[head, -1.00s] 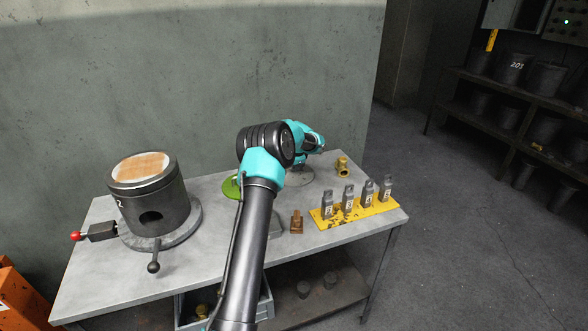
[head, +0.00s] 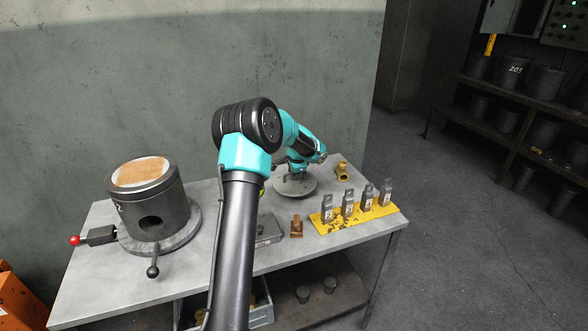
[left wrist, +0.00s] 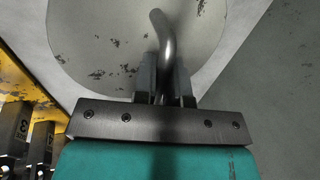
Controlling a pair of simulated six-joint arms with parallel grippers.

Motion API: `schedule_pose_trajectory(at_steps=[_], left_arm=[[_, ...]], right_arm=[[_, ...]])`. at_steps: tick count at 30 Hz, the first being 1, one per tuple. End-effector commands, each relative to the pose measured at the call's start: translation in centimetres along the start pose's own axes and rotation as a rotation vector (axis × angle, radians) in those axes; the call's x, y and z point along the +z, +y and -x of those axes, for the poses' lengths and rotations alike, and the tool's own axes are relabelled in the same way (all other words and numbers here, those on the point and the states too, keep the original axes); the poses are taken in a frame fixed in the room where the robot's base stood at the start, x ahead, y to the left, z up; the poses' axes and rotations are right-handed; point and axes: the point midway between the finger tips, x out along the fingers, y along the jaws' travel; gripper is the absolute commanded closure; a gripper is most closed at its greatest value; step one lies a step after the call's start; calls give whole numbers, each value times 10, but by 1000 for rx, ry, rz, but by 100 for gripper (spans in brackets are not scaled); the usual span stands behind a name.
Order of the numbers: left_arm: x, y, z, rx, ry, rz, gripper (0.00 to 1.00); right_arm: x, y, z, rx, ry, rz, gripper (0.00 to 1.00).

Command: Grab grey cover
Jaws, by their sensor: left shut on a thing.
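The grey cover (head: 296,188) is a round, scuffed flat disc at the back right of the table. In the left wrist view the cover (left wrist: 100,45) fills the upper middle, with a bent metal rod handle (left wrist: 163,35) on it. My left gripper (head: 297,172) is over the cover. In the left wrist view its fingers (left wrist: 166,82) are shut on the handle. I cannot tell whether the cover touches the table or hangs just above it. My right gripper is not in view.
A dark cylinder (head: 152,205) with a red-knobbed lever stands at the left. A yellow rack (head: 352,216) of numbered grey blocks is right of the cover. A brass fitting (head: 341,171) and a small brown block (head: 296,226) lie nearby. My arm hides the table's middle.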

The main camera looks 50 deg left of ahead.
Motion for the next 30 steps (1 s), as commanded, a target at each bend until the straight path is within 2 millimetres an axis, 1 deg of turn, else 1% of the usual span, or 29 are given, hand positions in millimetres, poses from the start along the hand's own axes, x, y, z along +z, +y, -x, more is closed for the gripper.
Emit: schedule_pose_trajectory(at_steps=[1,6,10,14,19,30], left_arm=[[3,8,5,-1,1,-2,100],[12,34,16,-1,1,-1,100],[18,51,23,-1,2,0,100],[22,63,28,-1,1,0,100],[24,70,30,-1,1,0,100],[24,70,30,-2,1,1,100]], right_arm=[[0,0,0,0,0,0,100],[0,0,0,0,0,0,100],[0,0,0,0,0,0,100],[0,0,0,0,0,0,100],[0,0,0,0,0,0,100],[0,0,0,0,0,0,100]])
